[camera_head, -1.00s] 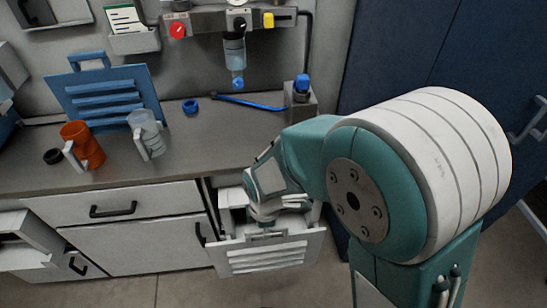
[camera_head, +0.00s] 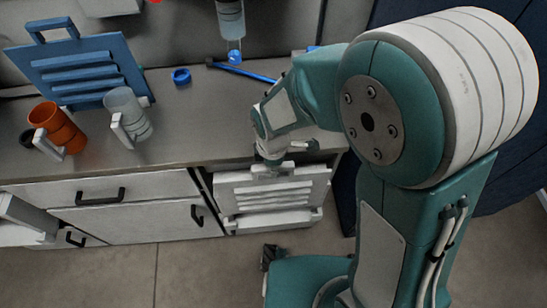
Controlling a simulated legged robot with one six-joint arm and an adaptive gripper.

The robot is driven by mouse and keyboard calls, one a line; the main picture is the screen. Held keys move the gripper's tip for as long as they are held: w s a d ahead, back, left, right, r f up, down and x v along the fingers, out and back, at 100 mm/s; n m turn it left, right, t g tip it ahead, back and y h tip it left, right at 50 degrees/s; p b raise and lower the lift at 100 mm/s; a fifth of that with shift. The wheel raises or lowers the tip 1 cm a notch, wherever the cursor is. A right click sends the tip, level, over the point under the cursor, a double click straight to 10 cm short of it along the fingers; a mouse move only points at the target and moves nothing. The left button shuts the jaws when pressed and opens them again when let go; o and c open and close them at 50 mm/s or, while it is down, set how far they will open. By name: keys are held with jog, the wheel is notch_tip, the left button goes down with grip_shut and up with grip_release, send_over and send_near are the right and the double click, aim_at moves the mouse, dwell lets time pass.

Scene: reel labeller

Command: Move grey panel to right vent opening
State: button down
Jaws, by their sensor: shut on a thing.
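The grey panel (camera_head: 265,190) is a light, louvred plate held roughly upright in front of the right end of the cabinet, just below the counter edge. My gripper (camera_head: 275,168) is shut on its top edge, partly hidden by my wrist. The right vent opening is behind the panel and mostly covered. A pale ledge or part of its frame (camera_head: 272,222) shows below the panel. I cannot tell whether the panel touches the opening's frame.
A blue louvred panel (camera_head: 80,68), an orange mug (camera_head: 57,127), a clear mug (camera_head: 128,114), a blue ring (camera_head: 181,76) and a blue rod (camera_head: 240,72) are on the counter. A pale unit (camera_head: 22,218) juts out at lower left. The floor (camera_head: 190,270) in front is clear.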

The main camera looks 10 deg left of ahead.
jog(key=shift+f, duration=2.1)
notch_tip(320, 180, down, 7)
dwell(1.0)
jog(key=shift+c, duration=2.1)
grip_release()
notch_tip(320, 180, up, 12)
jog(key=shift+f, duration=0.1)
